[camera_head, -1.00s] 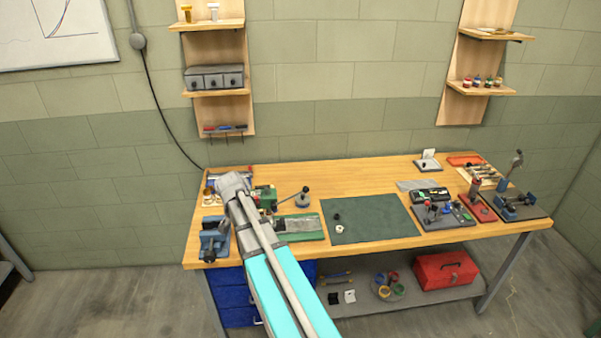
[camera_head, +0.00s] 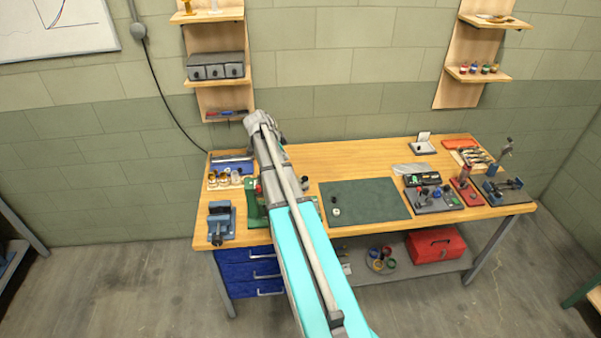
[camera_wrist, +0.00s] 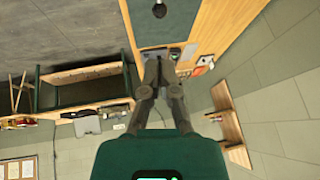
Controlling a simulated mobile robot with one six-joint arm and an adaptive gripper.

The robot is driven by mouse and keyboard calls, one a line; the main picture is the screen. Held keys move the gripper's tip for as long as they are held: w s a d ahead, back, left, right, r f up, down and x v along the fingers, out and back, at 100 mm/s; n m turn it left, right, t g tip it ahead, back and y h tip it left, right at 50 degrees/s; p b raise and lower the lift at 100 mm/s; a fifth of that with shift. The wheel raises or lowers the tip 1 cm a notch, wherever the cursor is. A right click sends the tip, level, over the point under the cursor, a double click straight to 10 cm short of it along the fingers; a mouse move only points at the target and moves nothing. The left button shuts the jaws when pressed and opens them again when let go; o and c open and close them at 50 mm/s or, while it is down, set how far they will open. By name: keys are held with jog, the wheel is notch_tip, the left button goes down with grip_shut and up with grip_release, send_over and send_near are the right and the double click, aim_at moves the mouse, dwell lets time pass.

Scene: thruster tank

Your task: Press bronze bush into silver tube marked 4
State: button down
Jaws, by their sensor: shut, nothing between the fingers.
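A pale tray (camera_head: 209,187) at the bench's back left holds several small gold-coloured and silvery pieces (camera_head: 224,178). They are too small for me to tell the bronze bush from a tube, or to read a 4. A green machine (camera_head: 253,205), perhaps a press, stands right of the tray and is partly hidden by my arm. My gripper (camera_wrist: 159,60) is shut and empty in the wrist view, above the bench. In the head view the end of my arm is over the bench's back edge, and its fingers are hidden.
A blue vise (camera_head: 221,222) stands at the bench's front left. A green mat (camera_head: 370,200) covers the middle, with two small pieces on its left part. A control box (camera_head: 432,197) and a red-based tool (camera_head: 467,188) stand to the right. Shelves hang on the wall.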

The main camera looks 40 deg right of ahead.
jog(key=shift+f, duration=0.25)
jog(key=b, duration=1.1)
send_near(304, 178)
jog(key=x, duration=0.6)
jog(key=shift+w+f, duration=0.25)
jog(key=shift+w, duration=0.05)
jog(key=shift+s+d+f+b, duration=0.1)
jog(key=shift+d+f+b, duration=0.35)
jog(key=shift+b, duration=0.2)
jog(key=shift+f, duration=0.1)
jog(key=shift+s+d+f+b, duration=0.1)
jog(key=shift+d+f+b, duration=0.05)
jog(key=shift+f+b, duration=0.3)
jog(key=shift+s+d+f+b, duration=0.1)
jog(key=shift+s+f+b, duration=0.05)
jog(key=shift+b, duration=0.15)
jog(key=shift+r, duration=0.2)
